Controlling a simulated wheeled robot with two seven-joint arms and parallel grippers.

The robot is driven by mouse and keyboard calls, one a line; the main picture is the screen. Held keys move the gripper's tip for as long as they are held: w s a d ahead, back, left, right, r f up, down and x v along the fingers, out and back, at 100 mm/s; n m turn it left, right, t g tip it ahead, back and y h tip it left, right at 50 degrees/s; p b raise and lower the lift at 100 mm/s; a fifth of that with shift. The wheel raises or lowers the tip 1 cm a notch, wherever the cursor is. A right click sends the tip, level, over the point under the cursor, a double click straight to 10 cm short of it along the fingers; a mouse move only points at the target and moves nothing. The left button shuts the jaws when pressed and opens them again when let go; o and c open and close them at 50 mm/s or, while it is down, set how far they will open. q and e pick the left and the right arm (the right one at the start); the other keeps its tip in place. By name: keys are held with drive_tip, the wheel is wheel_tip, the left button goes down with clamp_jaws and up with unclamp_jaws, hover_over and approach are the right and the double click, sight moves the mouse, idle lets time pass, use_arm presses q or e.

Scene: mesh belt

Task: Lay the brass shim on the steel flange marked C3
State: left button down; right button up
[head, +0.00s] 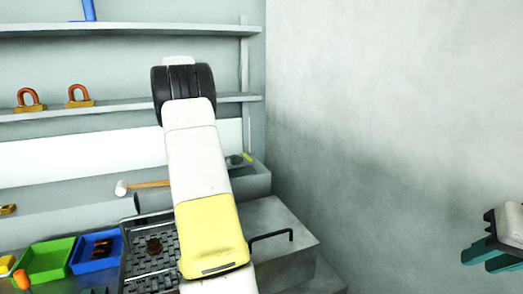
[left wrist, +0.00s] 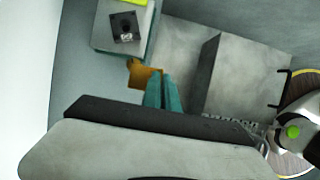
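In the left wrist view, the two teal fingers of my left gripper (left wrist: 162,78) are close together. A flat brass-coloured piece (left wrist: 142,76), which looks like the shim, is at their tips and sticks out to the left, apparently pinched. In the head view my own arm hides this gripper.
A grey block (head: 282,240) stands right of my arm by the wall. A black mesh tray (head: 135,262), blue bin (head: 82,266), green bin (head: 45,262) and white-headed mallet (head: 122,188) are at left. Two brass-based shackles (head: 80,97) (head: 29,100) stand on a shelf.

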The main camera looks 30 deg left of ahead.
use_arm(q)
drive_tip(key=w, duration=0.7)
drive_tip(key=w+f, duration=0.1)
drive_tip(key=w, duration=0.3)
drive_tip(key=shift+w+d, duration=0.2)
drive_tip(key=shift+d, duration=0.2)
drive_tip(key=shift+w+f, duration=0.1)
drive_tip(key=shift+f, duration=0.1)
drive_tip(key=shift+f, duration=1.65)
drive_tip(key=shift+f, duration=0.4)
drive_tip(key=shift+f, duration=0.15)
drive_tip(key=c, duration=1.6)
unclamp_jaws()
drive_tip(key=shift+c, duration=0.2)
